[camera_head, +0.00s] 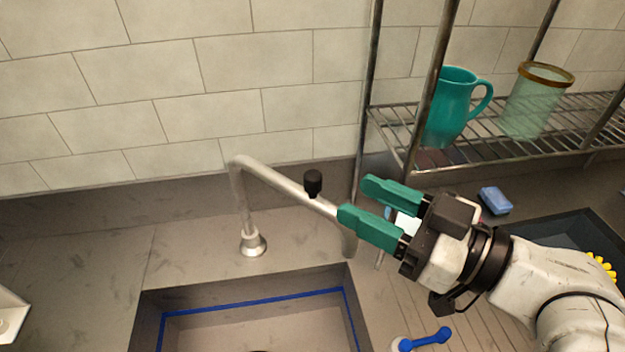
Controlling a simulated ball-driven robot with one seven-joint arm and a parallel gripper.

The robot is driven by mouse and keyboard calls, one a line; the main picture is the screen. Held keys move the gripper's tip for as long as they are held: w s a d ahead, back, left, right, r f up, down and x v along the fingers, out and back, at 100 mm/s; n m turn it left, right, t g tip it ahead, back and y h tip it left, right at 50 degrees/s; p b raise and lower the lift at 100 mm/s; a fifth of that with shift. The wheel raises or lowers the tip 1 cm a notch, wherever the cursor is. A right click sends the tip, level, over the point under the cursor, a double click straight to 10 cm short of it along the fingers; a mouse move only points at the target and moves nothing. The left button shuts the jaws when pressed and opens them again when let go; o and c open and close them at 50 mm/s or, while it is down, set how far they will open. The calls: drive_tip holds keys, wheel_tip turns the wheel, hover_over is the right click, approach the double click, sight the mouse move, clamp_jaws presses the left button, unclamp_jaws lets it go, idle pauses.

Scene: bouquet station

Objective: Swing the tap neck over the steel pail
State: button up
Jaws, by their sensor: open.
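The steel tap stands behind the sink on a round base, and its neck (282,186) slants down to the right. The spout end (348,243) hangs beside the sink's right rear corner, over the counter side. A black knob (313,183) sits on the neck. My gripper (354,200), with green fingers, comes from the right and is open. Its nearer finger overlaps the neck near the spout in the picture; I cannot tell whether they touch. No steel pail is visible.
The sink (265,320) has a blue line around its inner wall. A wire rack (520,135) at upper right holds a teal jug (449,110) and a pale green container (533,105). A blue sponge (495,200) and a blue-handled brush (425,340) lie on the right.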

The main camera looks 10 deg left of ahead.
sight(321, 180)
drive_tip(key=p+x, duration=0.3)
drive_tip(key=x, duration=0.4)
drive_tip(key=shift+a+r, duration=0.1)
drive_tip(key=shift+w+a, duration=0.25)
drive_tip(key=shift+a, duration=0.3)
drive_tip(key=shift+c, duration=0.3)
clamp_jaws()
